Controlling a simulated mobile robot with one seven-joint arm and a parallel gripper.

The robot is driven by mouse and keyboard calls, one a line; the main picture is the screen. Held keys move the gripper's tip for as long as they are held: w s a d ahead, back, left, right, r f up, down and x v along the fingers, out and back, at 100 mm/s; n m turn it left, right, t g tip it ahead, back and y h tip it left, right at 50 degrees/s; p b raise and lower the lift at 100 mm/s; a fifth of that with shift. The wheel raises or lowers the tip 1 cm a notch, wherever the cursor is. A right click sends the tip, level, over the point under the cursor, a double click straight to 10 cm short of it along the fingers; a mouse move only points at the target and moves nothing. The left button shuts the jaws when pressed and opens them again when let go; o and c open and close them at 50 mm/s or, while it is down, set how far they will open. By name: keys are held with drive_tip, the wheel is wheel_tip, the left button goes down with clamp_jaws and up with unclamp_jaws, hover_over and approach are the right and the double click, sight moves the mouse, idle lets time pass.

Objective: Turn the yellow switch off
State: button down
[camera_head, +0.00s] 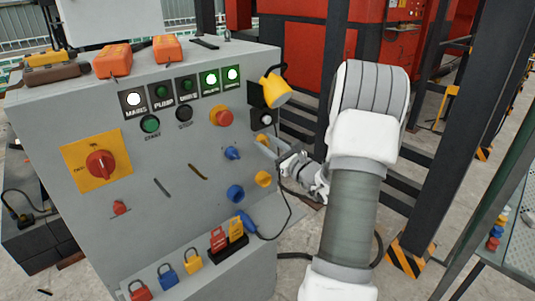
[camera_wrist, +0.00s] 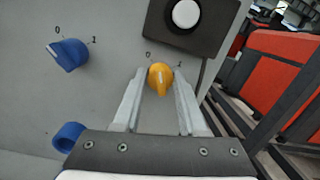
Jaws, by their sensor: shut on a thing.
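The yellow switch (camera_wrist: 161,79) is a rotary knob on the grey panel, with a 0 mark at its upper left and a 1 mark at its upper right. Its tapered end points down in the wrist view. My gripper (camera_wrist: 160,85) is shut on it, one finger on each side. In the head view the switch (camera_head: 261,139) shows at the panel's right edge, partly hidden by my gripper (camera_head: 267,146).
A blue switch (camera_wrist: 67,54) with 0 and 1 marks sits to the left, above a blue ring-shaped fitting (camera_wrist: 69,137). A black box with a white button (camera_wrist: 186,14) is just above the yellow switch.

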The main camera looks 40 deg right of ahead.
drive_tip(key=n+b, duration=0.3)
drive_tip(key=shift+f+y, duration=0.2)
drive_tip(key=shift+y, duration=0.2)
drive_tip(key=shift+r+n+b, duration=0.1)
drive_tip(key=shift+n+b, duration=0.8)
drive_tip(key=shift+b, duration=0.05)
drive_tip(key=shift+c, duration=2.3)
unclamp_jaws()
drive_tip(key=shift+r, duration=0.1)
drive_tip(key=shift+s, duration=0.1)
drive_tip(key=s+d+f+p, duration=0.1)
drive_tip(key=s, duration=1.6)
drive_tip(key=shift+d+f+p, duration=0.2)
drive_tip(key=shift+f+p, duration=0.1)
drive_tip(key=shift+f, duration=0.1)
